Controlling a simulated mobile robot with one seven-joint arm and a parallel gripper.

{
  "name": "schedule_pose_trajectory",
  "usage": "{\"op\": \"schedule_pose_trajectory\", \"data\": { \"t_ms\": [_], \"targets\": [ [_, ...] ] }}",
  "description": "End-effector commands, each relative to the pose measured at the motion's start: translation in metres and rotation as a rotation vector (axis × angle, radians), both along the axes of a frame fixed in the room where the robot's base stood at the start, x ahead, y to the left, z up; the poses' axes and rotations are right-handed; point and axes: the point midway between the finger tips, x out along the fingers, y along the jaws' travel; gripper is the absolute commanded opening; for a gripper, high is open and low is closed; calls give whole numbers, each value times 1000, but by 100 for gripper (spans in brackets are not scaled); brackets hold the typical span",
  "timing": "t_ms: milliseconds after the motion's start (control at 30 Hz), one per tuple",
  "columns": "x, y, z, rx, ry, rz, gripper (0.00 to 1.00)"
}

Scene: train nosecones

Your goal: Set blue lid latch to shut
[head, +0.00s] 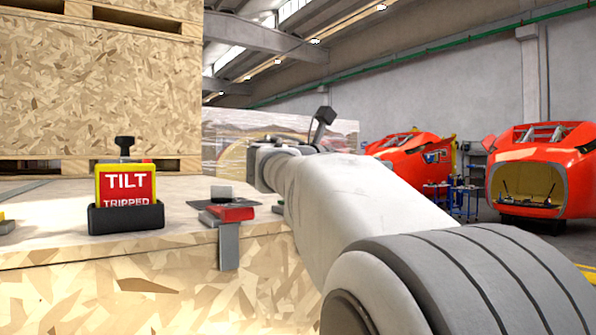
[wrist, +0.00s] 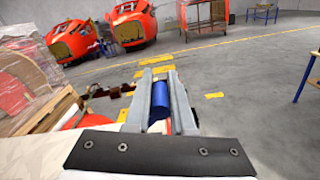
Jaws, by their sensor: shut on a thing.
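In the wrist view my gripper (wrist: 157,76) has its two grey fingers closed on a blue rounded piece (wrist: 158,100). The blue piece sits between the fingers, with its lower part hidden. I cannot tell whether it is the blue lid latch, and no lid or latch position can be made out. In the head view my pale arm reaches over the right part of the crate top, and the blue piece is not visible there.
A wooden crate top (head: 45,205) carries a yellow and red "TILT TRIPPED" indicator (head: 126,187) in a black holder. A red clamp-like piece (head: 232,213) sits at its front edge. A tall chipboard crate (head: 100,85) stands behind. Red nosecones (head: 535,165) stand on the floor far right.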

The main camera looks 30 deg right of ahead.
Motion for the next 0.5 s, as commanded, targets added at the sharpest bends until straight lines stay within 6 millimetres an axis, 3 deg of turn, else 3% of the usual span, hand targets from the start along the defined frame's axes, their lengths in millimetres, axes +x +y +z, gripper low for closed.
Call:
{"op": "schedule_pose_trajectory", "data": {
  "t_ms": [500],
  "targets": [
    [-9,-1,-11,12,-141,-1,0]
  ]
}}
